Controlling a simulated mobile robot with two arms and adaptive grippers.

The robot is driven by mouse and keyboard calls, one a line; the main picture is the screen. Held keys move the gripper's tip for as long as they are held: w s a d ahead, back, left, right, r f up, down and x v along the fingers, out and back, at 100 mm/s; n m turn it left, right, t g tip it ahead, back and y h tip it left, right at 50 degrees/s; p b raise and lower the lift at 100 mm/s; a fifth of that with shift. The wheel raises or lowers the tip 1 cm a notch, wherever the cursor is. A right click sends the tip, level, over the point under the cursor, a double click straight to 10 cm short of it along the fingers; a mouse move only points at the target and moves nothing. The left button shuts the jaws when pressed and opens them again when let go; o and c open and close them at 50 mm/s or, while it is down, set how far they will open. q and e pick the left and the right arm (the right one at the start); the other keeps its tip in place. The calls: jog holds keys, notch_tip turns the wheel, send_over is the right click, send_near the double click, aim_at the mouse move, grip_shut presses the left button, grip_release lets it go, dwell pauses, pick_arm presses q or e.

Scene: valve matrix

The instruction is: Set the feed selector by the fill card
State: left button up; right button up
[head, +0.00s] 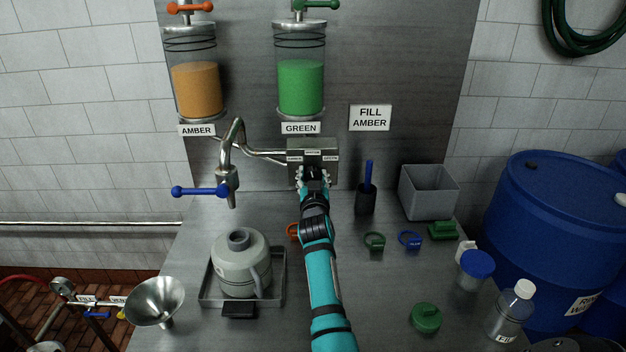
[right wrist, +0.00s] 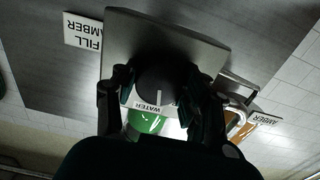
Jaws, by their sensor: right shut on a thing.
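The feed selector is a grey box (head: 326,147) on the steel back panel, with small labels in the head view. My right gripper (head: 313,180) is at its front, shut on the dark round selector knob (right wrist: 154,78). In the right wrist view the fingers (right wrist: 162,100) are on both sides of the knob. My left gripper is not in view.
The amber hopper (head: 196,90) and green hopper (head: 301,88) hang above. A blue-handled tap (head: 228,180) is left of the selector. A grey jug (head: 240,265) stands in a tray (head: 212,292).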

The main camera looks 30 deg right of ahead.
jog(key=n, duration=0.3)
jog(key=shift+n+b, duration=0.3)
jog(key=shift+n, duration=1.7)
jog(key=o, duration=1.2)
jog(key=v, duration=1.2)
